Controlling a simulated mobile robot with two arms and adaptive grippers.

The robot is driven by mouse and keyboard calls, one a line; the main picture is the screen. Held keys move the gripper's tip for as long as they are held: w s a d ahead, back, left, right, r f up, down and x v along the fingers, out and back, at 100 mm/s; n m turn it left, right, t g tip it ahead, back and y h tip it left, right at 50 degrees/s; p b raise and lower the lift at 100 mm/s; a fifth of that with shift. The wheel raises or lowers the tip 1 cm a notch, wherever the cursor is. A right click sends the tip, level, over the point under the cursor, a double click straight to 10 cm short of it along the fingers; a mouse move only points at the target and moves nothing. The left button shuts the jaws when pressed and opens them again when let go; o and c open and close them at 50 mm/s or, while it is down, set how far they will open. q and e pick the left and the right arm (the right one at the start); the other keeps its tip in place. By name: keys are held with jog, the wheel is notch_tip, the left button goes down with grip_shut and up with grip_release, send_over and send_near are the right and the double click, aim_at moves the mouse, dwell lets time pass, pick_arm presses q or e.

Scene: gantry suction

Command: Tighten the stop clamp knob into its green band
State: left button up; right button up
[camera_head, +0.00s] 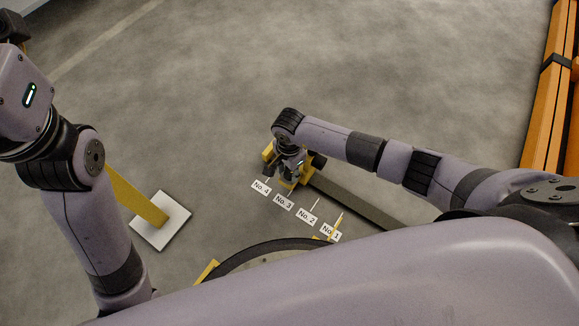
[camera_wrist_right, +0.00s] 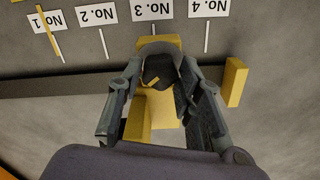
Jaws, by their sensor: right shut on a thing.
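My right gripper (camera_head: 290,168) is at the yellow stop clamp (camera_head: 305,178) on the dark rail, near the No. 3 and No. 4 labels. In the right wrist view, the gripper (camera_wrist_right: 160,85) has its two grey fingers on either side of a dark knob (camera_wrist_right: 158,68) and is shut on it. The knob has a small yellow mark on its face. The yellow clamp body (camera_wrist_right: 138,118) shows below the knob, between the fingers. The green band cannot be made out in either view. My left arm is at the left of the head view, and its gripper is not in view.
The dark rail (camera_head: 350,203) runs diagonally. White labels No. 1 (camera_head: 331,232) to No. 4 (camera_head: 261,187) lie beside it, with a yellow pointer at No. 1. A yellow post on a white plate (camera_head: 172,222) stands left. Orange beams (camera_head: 546,90) line the right. The floor beyond is clear.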

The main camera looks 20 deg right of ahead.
aim_at(290, 172)
jog(key=shift+m, duration=0.3)
jog(key=o, duration=1.2)
jog(key=shift+c, duration=0.2)
jog(key=shift+r, duration=0.1)
notch_tip(290, 172, up, 12)
